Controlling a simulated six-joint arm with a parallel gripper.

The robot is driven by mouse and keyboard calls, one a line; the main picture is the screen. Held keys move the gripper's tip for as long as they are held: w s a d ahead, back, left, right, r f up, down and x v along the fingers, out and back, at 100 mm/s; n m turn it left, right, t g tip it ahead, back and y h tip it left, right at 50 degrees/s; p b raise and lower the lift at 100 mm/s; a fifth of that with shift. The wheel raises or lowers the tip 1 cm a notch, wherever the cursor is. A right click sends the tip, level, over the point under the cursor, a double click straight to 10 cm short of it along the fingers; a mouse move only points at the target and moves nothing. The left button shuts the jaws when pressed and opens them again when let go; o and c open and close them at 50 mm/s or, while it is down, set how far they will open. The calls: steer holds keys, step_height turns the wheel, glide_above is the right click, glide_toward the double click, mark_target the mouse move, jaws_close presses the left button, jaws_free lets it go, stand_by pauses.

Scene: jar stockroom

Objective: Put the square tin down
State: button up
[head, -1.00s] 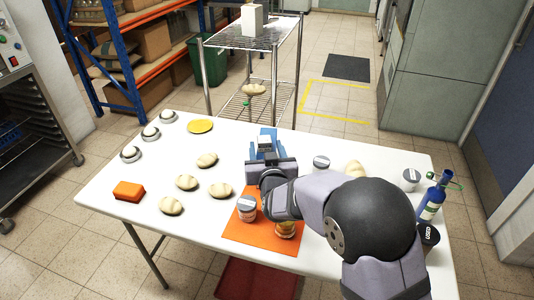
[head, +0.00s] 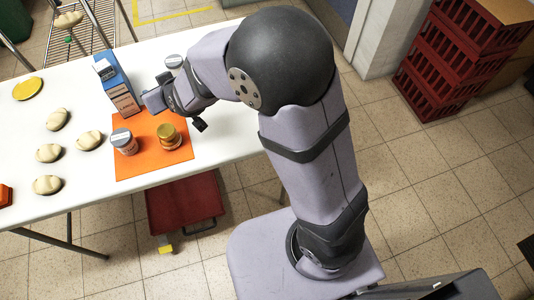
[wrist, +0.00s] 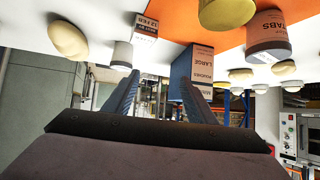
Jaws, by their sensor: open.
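A tall blue box (head: 118,88) with a printed label stands upright at the far left edge of the orange mat (head: 150,165). A small pale-topped square item (head: 104,68) shows against its left side. I cannot tell for sure which of these is the square tin. My gripper (head: 150,102) is just right of the box, its fingers pointing towards it. In the wrist view, my fingers (wrist: 160,98) are apart with nothing held between them. The labelled blue box (wrist: 201,62) shows beyond the right finger, which hides part of it.
A grey-lidded jar (head: 124,141) and a gold-lidded jar (head: 168,135) stand on the mat. A white-lidded jar (head: 174,62) stands behind my arm. Several pale buns (head: 89,140) and a yellow disc (head: 27,89) lie on the left.

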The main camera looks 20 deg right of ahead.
steer(key=s+d+f+g+h, duration=0.1)
steer(key=s+d, duration=0.3)
steer(key=s+d+f+m+g, duration=0.1)
steer(key=s+d+f+g, duration=0.1)
steer(key=d, duration=0.3)
steer(key=s+d+f+g+h, duration=0.1)
steer(key=s+d+f+g, duration=0.1)
steer(key=s+d, duration=0.3)
steer(key=shift+s+d+f+m+h, duration=0.1)
steer(key=shift+s+d+m+h, duration=0.05)
steer(key=shift+s+m+h, duration=0.2)
steer(key=s+d+m+g, duration=0.1)
steer(key=s+d+g, duration=0.1)
steer(key=s+d, duration=0.2)
steer(key=s+d+f+m+g+h, duration=0.1)
steer(key=s+d+g, duration=0.2)
steer(key=s, duration=0.8)
steer(key=shift+s+d+f, duration=0.25)
steer(key=shift+d+f, duration=0.05)
steer(key=shift+d, duration=0.6)
steer(key=shift+r, duration=0.1)
step_height(320, 180, up, 14)
steer(key=p, duration=1.4)
step_height(320, 180, down, 43)
steer(key=b, duration=4.3)
